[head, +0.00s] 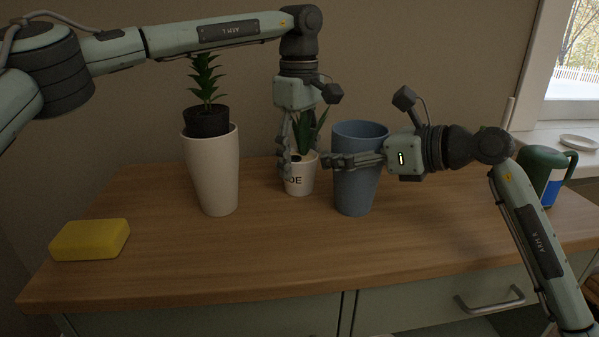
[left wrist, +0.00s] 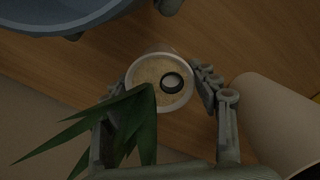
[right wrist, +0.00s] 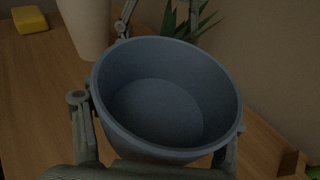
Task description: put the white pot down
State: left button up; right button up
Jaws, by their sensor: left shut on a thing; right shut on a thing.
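The small white pot (head: 300,185) with dark lettering and a green plant (head: 306,131) is at the middle of the wooden counter. My left gripper (head: 299,158) comes down from above and is shut on it, with fingers on both sides in the left wrist view (left wrist: 161,85). The pot looks upright; I cannot tell whether its base touches the wood. A dark ring with a pale centre (left wrist: 172,82) shows inside its rim. My right gripper (head: 345,160) reaches in from the right and is shut on the blue pot (head: 355,195), which looks empty in the right wrist view (right wrist: 160,105).
A tall white planter (head: 211,175) with a black plant pot (head: 206,121) stands to the left. A yellow sponge (head: 90,240) lies at the counter's left. The front of the counter (head: 250,260) is clear.

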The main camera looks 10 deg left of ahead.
aim_at(300, 156)
pick_arm(q)
jog(key=c, duration=0.8)
jog(key=shift+r, duration=0.6)
notch_tip(300, 156, up, 8)
jog(key=shift+d+f, duration=0.1)
jog(key=shift+f, duration=0.05)
jog(key=s+d+r, duration=0.4)
jog(key=d+r, duration=0.6)
jog(key=r, duration=0.2)
jog(key=shift+d+f, duration=0.2)
jog(key=shift+f, duration=4.85)
